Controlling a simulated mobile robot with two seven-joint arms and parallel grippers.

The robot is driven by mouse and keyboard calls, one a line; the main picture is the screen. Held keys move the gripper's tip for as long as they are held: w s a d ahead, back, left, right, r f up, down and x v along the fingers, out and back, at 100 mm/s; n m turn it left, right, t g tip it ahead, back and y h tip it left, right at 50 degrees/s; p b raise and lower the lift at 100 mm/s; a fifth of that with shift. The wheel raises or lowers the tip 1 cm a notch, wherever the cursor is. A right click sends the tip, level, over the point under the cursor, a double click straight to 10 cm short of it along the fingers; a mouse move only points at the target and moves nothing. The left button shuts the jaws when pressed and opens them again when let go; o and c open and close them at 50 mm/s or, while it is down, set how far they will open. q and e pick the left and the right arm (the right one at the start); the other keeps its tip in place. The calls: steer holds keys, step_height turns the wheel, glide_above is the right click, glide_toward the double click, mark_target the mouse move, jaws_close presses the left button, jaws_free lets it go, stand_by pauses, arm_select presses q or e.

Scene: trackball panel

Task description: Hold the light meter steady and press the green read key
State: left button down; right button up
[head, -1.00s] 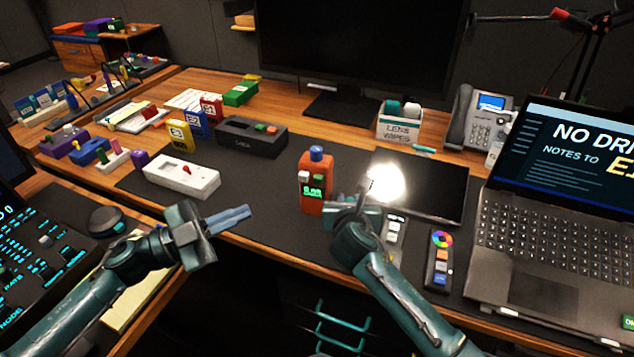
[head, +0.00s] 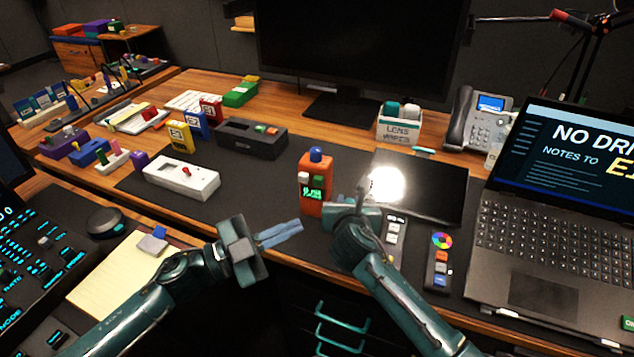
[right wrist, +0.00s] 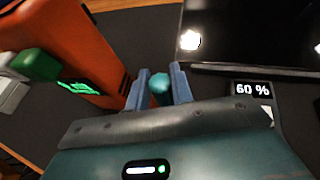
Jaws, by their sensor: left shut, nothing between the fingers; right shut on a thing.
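The light meter (head: 314,207) stands upright on the dark mat, an orange block with a blue dome on top. Its front has a white key (head: 303,178), the green read key (head: 319,181) and a lit green display. My right gripper (head: 338,208) is low at the meter's right side, shut. In the right wrist view its fingers (right wrist: 160,88) close around a small teal round piece beside the orange body; how this piece joins the meter is hidden. My left gripper (head: 300,226) is shut and empty, in front of the meter and a little left, apart from it.
A dark glossy panel (head: 440,190) with a bright spot lies behind my right gripper. Small remotes (head: 440,262) and a laptop (head: 530,220) are to the right. A white box (head: 182,178) and a black box (head: 240,138) stand left.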

arm_select(q)
steer(key=w+d, duration=0.3)
steer(key=w, duration=0.5)
steer(key=shift+w, duration=0.15)
stand_by(2.0)
steer(key=shift+w+d, duration=0.1)
steer(key=shift+w, duration=0.3)
steer(key=shift+w+d, duration=0.1)
steer(key=shift+w, duration=0.35)
stand_by(0.5)
stand_by(0.4)
steer(key=shift+s+a, duration=0.25)
steer(key=shift+s, duration=0.6)
steer(key=shift+s+a, duration=0.3)
steer(key=shift+s, duration=0.5)
steer(key=shift+s+a, duration=0.25)
steer(key=shift+s, duration=0.5)
steer(key=shift+s+a, duration=0.3)
steer(key=shift+s, duration=0.5)
